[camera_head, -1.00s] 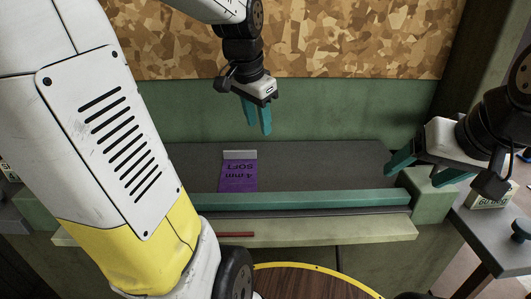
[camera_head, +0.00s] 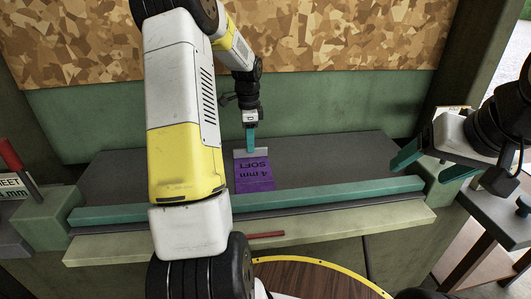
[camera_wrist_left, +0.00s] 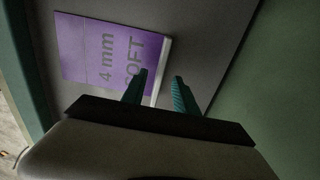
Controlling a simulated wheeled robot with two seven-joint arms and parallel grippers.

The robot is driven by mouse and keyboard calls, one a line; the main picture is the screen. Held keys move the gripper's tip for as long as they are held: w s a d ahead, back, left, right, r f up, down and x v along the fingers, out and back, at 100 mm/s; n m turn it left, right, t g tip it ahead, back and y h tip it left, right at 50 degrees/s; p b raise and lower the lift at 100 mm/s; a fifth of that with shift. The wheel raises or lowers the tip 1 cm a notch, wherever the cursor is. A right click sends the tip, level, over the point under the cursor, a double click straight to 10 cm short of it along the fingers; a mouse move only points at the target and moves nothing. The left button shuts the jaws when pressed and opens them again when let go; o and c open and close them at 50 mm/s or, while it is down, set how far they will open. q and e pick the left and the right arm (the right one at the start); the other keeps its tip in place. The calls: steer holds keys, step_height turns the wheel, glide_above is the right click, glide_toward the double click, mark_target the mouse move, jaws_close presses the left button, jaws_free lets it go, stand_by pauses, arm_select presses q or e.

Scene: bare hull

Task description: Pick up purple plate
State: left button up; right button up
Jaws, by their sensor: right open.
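The purple plate (camera_head: 254,176), marked "4 mm SOFT", lies on the dark grey bed with a pale grey strip along its far edge. It also shows in the left wrist view (camera_wrist_left: 85,58). My left gripper (camera_head: 250,150) points down at the pale strip. In the left wrist view my left gripper (camera_wrist_left: 157,78) has its teal fingers apart, with the strip's edge in the gap between them. I cannot tell whether they touch it. My right gripper (camera_head: 422,174) is open and empty at the right, above the bed's right end.
A teal bar (camera_head: 330,193) runs along the bed's front edge. A green wall (camera_head: 330,115) stands close behind the bed. A red stick (camera_head: 266,234) lies on the front ledge. The bed right of the plate is clear.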

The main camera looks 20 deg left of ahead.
mark_target(252, 164)
arm_select(q)
step_height(252, 164, down, 4)
steer(key=shift+r, duration=0.2)
steer(key=shift+c, duration=0.2)
jaws_close()
steer(key=shift+r, duration=0.1)
stand_by(1.1)
